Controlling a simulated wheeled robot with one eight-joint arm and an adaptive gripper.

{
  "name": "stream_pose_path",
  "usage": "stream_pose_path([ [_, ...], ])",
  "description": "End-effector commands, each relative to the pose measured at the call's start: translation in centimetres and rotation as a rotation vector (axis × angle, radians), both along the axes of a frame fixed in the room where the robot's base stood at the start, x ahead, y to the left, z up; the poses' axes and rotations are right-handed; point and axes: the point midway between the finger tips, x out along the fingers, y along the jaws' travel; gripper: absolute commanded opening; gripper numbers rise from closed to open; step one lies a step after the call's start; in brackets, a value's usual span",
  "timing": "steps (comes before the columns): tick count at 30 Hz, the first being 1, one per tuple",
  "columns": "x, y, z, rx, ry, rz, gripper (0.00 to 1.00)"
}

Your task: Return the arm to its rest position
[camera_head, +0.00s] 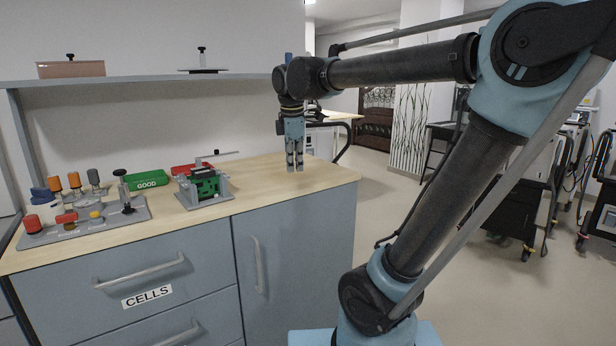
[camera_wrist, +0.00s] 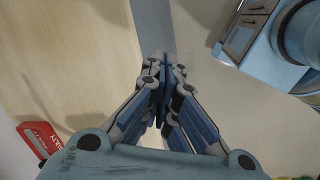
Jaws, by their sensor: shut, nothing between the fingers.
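My gripper (camera_head: 295,166) is shut and empty. In the head view it points straight down above the right end of the wooden worktop (camera_head: 262,196), with my arm reaching in from the right. In the wrist view my gripper (camera_wrist: 165,65) shows with its fingers together, over the worktop's edge. The worktop (camera_wrist: 60,60) lies to the left there, and the floor lies to the right.
A green device in a grey fixture (camera_head: 203,186) stands left of my gripper. Further left are a green GOOD tray (camera_head: 147,180), a red tray (camera_head: 190,168) and a grey board (camera_head: 85,222) with several coloured knobs. A shelf (camera_head: 140,79) runs above. Open floor (camera_head: 400,200) lies right of the cabinet.

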Motion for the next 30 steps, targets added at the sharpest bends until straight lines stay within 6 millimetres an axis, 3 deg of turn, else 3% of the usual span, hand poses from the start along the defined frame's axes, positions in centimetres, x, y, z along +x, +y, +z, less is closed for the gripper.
stream_pose_path([
  [6,-1.2,-2.5,-1.8,0.03,-0.002,-0.146,0.0],
  [17,-2.6,-4.6,-3.5,0.06,-0.003,-0.289,0.0],
  [23,-5.7,-8.8,-7.6,0.121,-0.009,-0.592,0.0],
  [30,-11.3,-13.7,-15.0,0.227,-0.02,-1.094,0.0],
])
